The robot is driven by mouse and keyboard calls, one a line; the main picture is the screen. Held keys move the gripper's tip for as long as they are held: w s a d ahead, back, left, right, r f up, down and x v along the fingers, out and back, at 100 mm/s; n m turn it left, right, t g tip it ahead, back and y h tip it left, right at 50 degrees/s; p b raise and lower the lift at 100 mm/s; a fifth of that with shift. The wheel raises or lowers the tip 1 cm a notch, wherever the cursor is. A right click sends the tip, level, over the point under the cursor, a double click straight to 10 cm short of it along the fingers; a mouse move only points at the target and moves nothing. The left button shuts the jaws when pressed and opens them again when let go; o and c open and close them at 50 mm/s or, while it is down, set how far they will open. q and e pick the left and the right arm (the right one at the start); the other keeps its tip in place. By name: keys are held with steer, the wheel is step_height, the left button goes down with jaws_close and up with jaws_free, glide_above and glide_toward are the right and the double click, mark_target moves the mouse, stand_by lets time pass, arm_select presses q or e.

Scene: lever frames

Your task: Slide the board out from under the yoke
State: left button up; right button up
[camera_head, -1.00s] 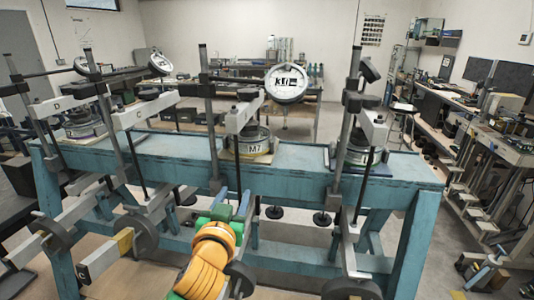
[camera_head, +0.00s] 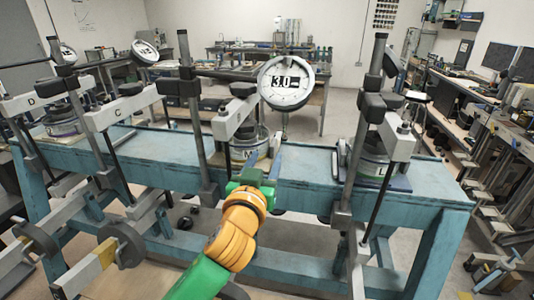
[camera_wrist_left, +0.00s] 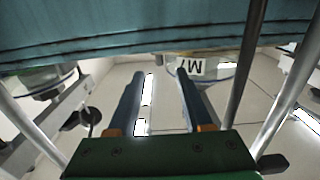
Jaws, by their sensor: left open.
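My left gripper (camera_head: 264,160) is open and empty, its two blue fingers pointing at the cell labelled M7 (camera_head: 235,152) on the teal bench. The fingers partly cover the cell and its label. The cell's label (camera_wrist_left: 190,66) also shows upside down in the left wrist view, beyond the spread fingers (camera_wrist_left: 157,78). A grey yoke block (camera_head: 232,118) with upright rods stands over this cell. A flat dark blue board (camera_head: 398,182) lies under the cell at the right yoke (camera_head: 396,138). My right gripper is not in view.
A round dial gauge (camera_head: 287,84) hangs above and behind the M7 cell. The teal bench (camera_head: 310,160) has bare top between the middle and right cells. Lever bars and round weights (camera_head: 122,243) stick out at the front left. Slim rods flank the gripper.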

mark_target(271, 147)
arm_select(q)
steer(key=x, duration=0.2)
steer(key=shift+w+d+r+p, duration=0.2)
steer(key=shift+w+p, duration=0.1)
steer(key=shift+p, duration=0.05)
steer(key=shift+w+d+r, duration=0.15)
steer(key=shift+w+d, duration=0.1)
steer(key=shift+w+d+f, duration=0.15)
steer(key=shift+w+f, duration=0.05)
steer(key=shift+w, duration=0.15)
steer(key=c, duration=0.7)
steer(key=shift+w+a, duration=0.15)
steer(key=shift+a, duration=0.2)
jaws_close()
steer(key=shift+d, duration=0.1)
